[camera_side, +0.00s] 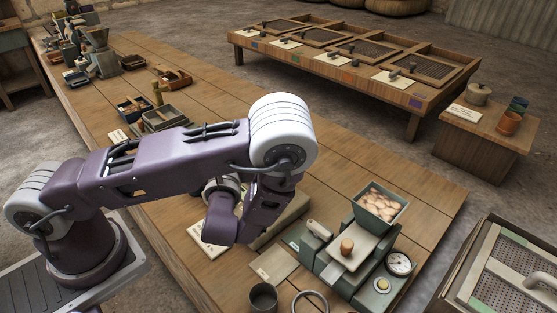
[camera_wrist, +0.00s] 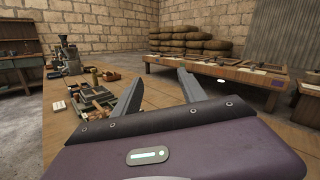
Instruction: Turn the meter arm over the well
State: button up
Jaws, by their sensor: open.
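A green bench device (camera_side: 345,266) stands at the near right of the long table in the side view. It has a hopper of pale brown pieces (camera_side: 380,203), a light plate with a brown knob (camera_side: 347,246), a round dial (camera_side: 398,262) and a pale rounded lever-like part (camera_side: 319,230). I cannot tell which part is the meter arm or where the well is. My gripper (camera_wrist: 160,76) is open and empty in the wrist view, facing along the table and apart from the device. In the side view my own arm hides its fingers.
The long wooden table (camera_side: 190,72) holds small trays (camera_side: 165,117) and machines at its far end. A dark cup (camera_side: 263,297) and a ring (camera_side: 310,302) lie near the device.

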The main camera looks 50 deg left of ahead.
jog(key=w+d+f+m+t+h, duration=0.3)
jog(key=d+f+m+t+h, duration=0.1)
jog(key=d+f+m+h, duration=0.4)
jog(key=w+a, duration=0.1)
jog(key=w, duration=0.1)
jog(key=w+a+f, duration=0.1)
jog(key=w, duration=0.1)
jog(key=w+a, duration=0.1)
jog(key=w, duration=0.2)
jog(key=shift+a+f, duration=0.1)
jog(key=shift+f, duration=0.3)
jog(key=shift+c, duration=0.3)
grip_shut()
